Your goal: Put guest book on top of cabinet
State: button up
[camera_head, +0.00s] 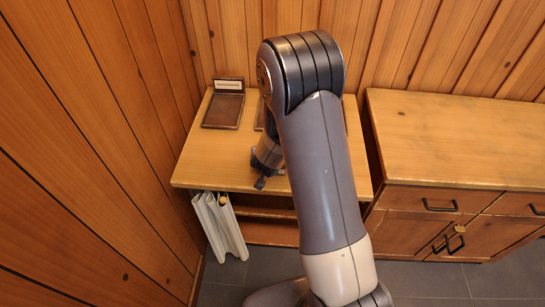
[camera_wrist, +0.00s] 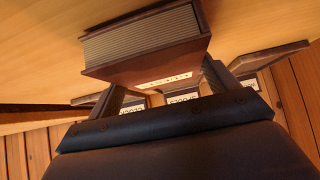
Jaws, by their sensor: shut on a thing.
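The guest book (camera_wrist: 145,45) is a thick brown-covered book with pale page edges and a white label along its spine, seen close in the wrist view. My gripper (camera_wrist: 163,88) is shut on it, with a finger at each side of the spine. In the head view my gripper (camera_head: 262,178) is over the front of the small wooden table, mostly behind my arm, and the book cannot be made out there. The cabinet (camera_head: 440,130) stands to the right, with a bare light wood top, drawers and doors below.
On the small table (camera_head: 210,165) lies a dark framed item (camera_head: 223,105) with a pale label; another is partly hidden by my arm. A white corrugated object (camera_head: 218,225) stands at the table's front left. Plank walls enclose the left and back.

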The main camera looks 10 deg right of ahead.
jog(key=shift+f, duration=0.2)
jog(key=shift+f, duration=0.15)
jog(key=o, duration=1.1)
jog(key=shift+c, duration=0.2)
jog(key=shift+s+r, duration=0.1)
jog(key=shift+r, duration=0.3)
jog(key=p+v, duration=0.3)
jog(key=v, duration=0.8)
jog(key=shift+s+r, duration=0.2)
jog(key=shift+s, duration=0.05)
jog(key=shift+a, duration=0.1)
